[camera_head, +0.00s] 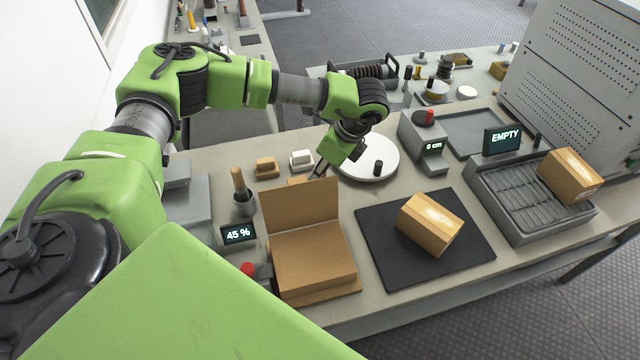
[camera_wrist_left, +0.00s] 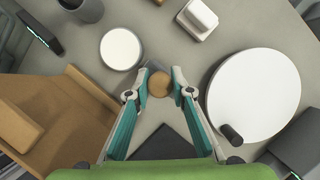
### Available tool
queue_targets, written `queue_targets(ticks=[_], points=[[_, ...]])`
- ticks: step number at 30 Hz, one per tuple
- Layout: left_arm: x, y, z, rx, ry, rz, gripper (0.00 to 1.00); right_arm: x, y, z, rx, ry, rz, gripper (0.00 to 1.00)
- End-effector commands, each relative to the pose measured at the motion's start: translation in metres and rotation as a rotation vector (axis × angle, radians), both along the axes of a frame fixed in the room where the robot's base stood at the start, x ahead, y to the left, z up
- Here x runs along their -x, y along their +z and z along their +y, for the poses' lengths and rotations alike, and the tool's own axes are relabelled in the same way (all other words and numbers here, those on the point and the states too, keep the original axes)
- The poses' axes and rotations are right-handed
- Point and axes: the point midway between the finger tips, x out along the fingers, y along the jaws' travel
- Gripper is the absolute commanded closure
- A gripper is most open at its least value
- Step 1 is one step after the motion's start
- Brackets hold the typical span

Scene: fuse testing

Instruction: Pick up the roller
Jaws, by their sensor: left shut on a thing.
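The roller (camera_wrist_left: 160,83), a short cylinder with a round tan end and a grey side, sits between the fingertips of my left gripper (camera_wrist_left: 160,80) in the left wrist view. The gripper is shut on it, with one finger on each side. In the head view my left gripper (camera_head: 318,172) points down behind the raised lid of the cardboard box (camera_head: 310,250), left of the white round plate (camera_head: 370,160). The roller is mostly hidden there. My right gripper is not in view.
A white disc (camera_wrist_left: 121,48) lies close by in the left wrist view. A grey cup with a wooden handle (camera_head: 240,180) stands left of the box. A carton (camera_head: 430,225) lies on the black mat (camera_head: 380,270). A grey slotted tray (camera_head: 520,235) stands at right.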

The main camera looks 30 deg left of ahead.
Motion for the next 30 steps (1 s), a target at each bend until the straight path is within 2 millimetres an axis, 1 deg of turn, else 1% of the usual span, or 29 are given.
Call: queue_targets(ticks=[4, 7, 15, 19, 24, 30], points=[[-0.001, 0.004, 0.000, 0.000, 0.001, -0.004, 1.00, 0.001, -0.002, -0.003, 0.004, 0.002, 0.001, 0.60], [-0.002, 0.015, 0.000, 0.000, 0.001, -0.005, 1.00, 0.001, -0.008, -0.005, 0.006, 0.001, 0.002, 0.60], [-0.002, 0.069, 0.000, 0.001, 0.000, -0.006, 1.00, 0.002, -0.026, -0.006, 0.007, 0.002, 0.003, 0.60], [-0.002, 0.089, 0.000, 0.001, 0.000, -0.005, 1.00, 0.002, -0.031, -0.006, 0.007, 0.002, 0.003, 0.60], [-0.001, 0.100, 0.000, 0.000, -0.001, -0.003, 1.00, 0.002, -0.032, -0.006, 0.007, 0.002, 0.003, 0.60], [-0.001, 0.101, 0.000, 0.000, -0.001, -0.002, 1.00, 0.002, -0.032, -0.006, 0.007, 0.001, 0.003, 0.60]])
